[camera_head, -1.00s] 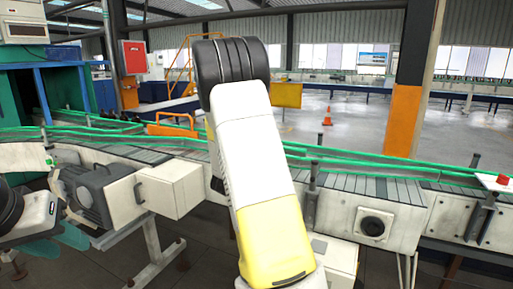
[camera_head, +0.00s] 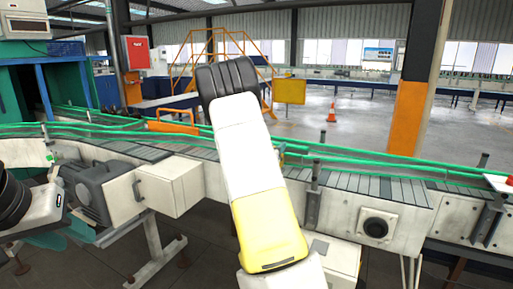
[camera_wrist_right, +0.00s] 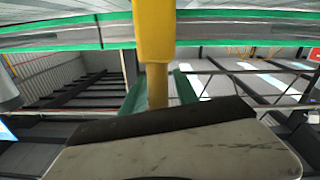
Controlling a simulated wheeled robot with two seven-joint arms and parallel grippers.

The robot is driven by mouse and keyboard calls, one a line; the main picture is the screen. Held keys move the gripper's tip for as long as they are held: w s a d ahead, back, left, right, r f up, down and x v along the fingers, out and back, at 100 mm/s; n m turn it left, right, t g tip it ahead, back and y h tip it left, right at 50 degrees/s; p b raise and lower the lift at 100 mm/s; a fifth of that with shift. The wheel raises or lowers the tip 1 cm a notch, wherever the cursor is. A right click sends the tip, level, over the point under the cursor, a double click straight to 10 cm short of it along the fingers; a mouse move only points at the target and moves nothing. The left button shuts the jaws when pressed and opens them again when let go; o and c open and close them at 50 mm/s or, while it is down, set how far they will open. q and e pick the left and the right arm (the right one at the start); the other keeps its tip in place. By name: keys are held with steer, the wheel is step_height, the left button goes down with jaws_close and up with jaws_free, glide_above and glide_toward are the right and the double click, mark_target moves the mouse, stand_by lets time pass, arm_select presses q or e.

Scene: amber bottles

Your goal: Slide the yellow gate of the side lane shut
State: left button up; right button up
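A yellow-orange frame (camera_head: 173,122), which looks like the gate, stands at the green-railed lane left of my right arm in the head view. In the right wrist view a yellow post (camera_wrist_right: 154,35) rises in the middle, close to the camera; I cannot tell whether it is part of that gate. A grey plate with a dark edge fills the bottom of that view. My right arm crosses the middle of the head view and hides its own gripper; the fingers are not clear in the wrist view. My left arm enters at the left edge, with its gripper not visible.
The conveyor (camera_head: 350,182) with green rails (camera_head: 400,168) runs across the view. A grey motor (camera_head: 95,188) and a pale box (camera_head: 172,188) project from its near side. An orange pillar (camera_head: 406,118) and a traffic cone (camera_head: 332,113) stand beyond, with open floor around them.

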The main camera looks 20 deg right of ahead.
steer(key=shift+w+d, duration=0.1)
steer(key=shift+d, duration=0.05)
jaws_close()
steer(key=shift+d, duration=0.1)
stand_by(1.3)
